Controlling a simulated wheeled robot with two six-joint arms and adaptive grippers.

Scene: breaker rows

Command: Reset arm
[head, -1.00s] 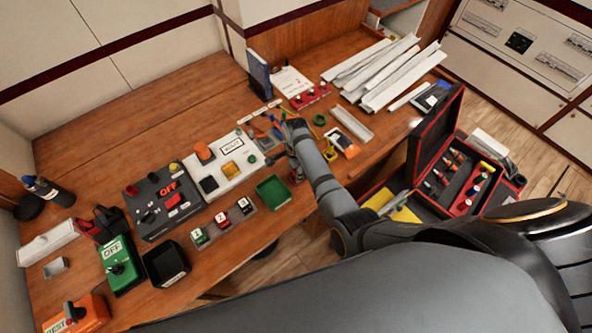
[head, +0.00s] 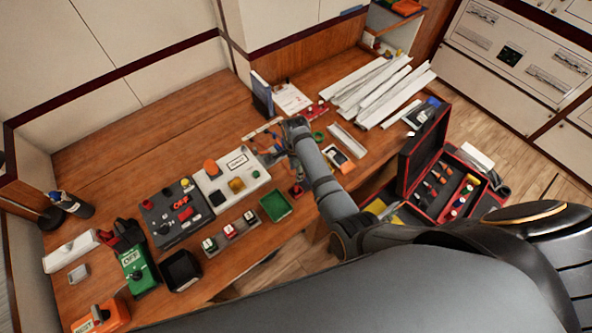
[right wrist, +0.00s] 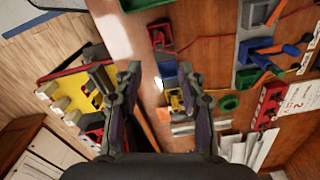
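My right gripper (head: 268,152) is over the wooden workbench, at the right end of a white panel (head: 222,197). In the right wrist view its two fingers (right wrist: 159,78) stand apart, with nothing between them. A dark panel (head: 160,226) with a red OFF label lies to the left of the white panel. A green box (head: 137,271) marked OFF and an orange box (head: 108,317) stand at the front left. My left gripper is not in view.
A green tray (head: 276,205) and a row of small switches (head: 231,234) lie near the front edge. Long white strips (head: 385,85) lie at the back right. An open dark case (head: 428,150) with coloured items stands right of the bench. The back left bench top is clear.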

